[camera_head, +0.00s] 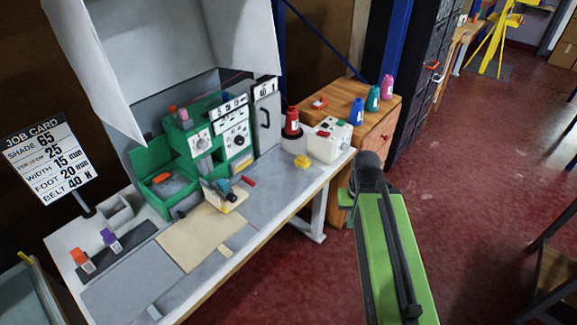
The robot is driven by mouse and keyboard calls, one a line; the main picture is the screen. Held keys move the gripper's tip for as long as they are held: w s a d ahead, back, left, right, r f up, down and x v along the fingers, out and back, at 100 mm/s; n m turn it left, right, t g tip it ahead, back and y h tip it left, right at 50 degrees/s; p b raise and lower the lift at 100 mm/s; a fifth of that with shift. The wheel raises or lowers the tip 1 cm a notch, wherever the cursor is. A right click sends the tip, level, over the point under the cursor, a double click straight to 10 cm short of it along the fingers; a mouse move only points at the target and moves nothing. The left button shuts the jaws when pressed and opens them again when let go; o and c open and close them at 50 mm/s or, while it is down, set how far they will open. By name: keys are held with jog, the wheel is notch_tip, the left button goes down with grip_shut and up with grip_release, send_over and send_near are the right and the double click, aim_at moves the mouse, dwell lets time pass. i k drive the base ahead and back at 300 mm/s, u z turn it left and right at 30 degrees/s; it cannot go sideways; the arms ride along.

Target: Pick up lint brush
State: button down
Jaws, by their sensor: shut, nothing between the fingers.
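I cannot pick out the lint brush for certain at this size. A small dark item with an orange part (160,179) lies in the open green bin (150,204) at the left of the machine, but I cannot tell whether it is a brush. A small red-handled item (248,181) shows beside the blue and yellow parts at the machine's front. My green arm (388,250) rises at the lower right, with a dark joint at its top, to the right of the workbench (262,222). No gripper fingers show.
A green machine (206,140) stands on the bench. A tan sheet (198,236), two spools, a yellow block (302,161) and a white box (328,140) lie around it. A job card (50,163) stands left. A wooden cabinet (372,128) with colored bottles stands behind.

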aim_at(302, 162)
jog(key=u, duration=0.35)
jog(key=i, duration=1)
jog(key=u, duration=0.7)
jog(key=k, duration=0.55)
jog(key=u, duration=2.1)
jog(key=k, duration=0.1)
jog(key=u, duration=0.7)
